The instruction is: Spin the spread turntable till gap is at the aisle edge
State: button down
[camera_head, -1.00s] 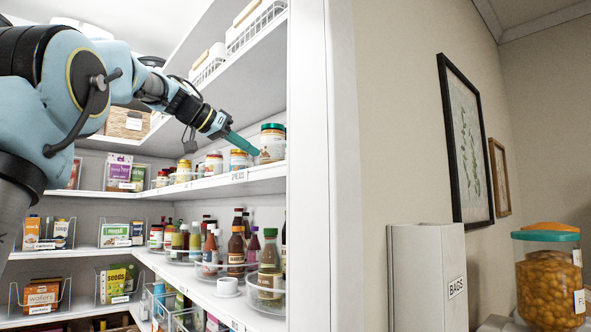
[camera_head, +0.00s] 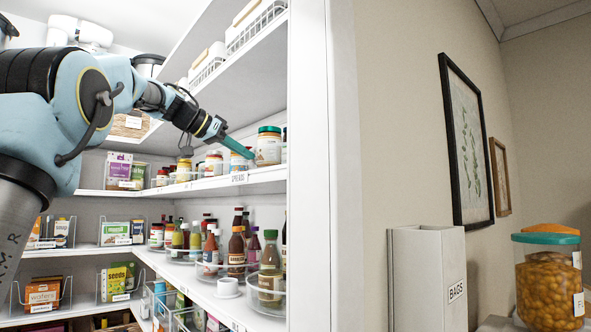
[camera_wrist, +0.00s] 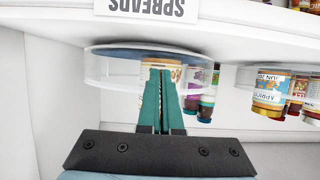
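The spreads turntable (camera_wrist: 105,66) has a clear rim and a blue-grey disc. It sits above the "SPREADS" label (camera_head: 239,177) on the shelf. The wrist view shows it upside down. One jar (camera_wrist: 160,64) shows behind my fingers, and small dark jars (camera_wrist: 206,90) stand to its right. The left part of the turntable looks empty in that view. In the head view a teal-lidded jar (camera_head: 268,148) stands just right of my fingertips. My gripper (camera_wrist: 160,72) has its teal fingers together, pointing in over the rim. Whether they touch a jar is unclear.
Another clear turntable with jars (camera_wrist: 270,92) stands beside it in the wrist view. The shelf below holds bottles (camera_head: 236,245) on turntables. A white upright panel (camera_head: 310,160) bounds the shelves on the right. A shelf with white baskets (camera_head: 257,25) is above.

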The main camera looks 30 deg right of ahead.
jog(key=shift+w, duration=0.55)
jog(key=shift+w+p, duration=0.15)
jog(key=shift+p, duration=0.15)
jog(key=shift+w+p, duration=0.45)
jog(key=shift+w, duration=0.5)
jog(key=shift+w+d, duration=0.1)
jog(key=shift+w+d, duration=0.2)
jog(key=shift+w, duration=0.9)
jog(key=shift+a, duration=0.1)
jog(key=shift+w+a, duration=0.35)
jog(key=shift+a, duration=0.45)
jog(key=shift+w+a, duration=0.35)
jog(key=shift+a, duration=0.4)
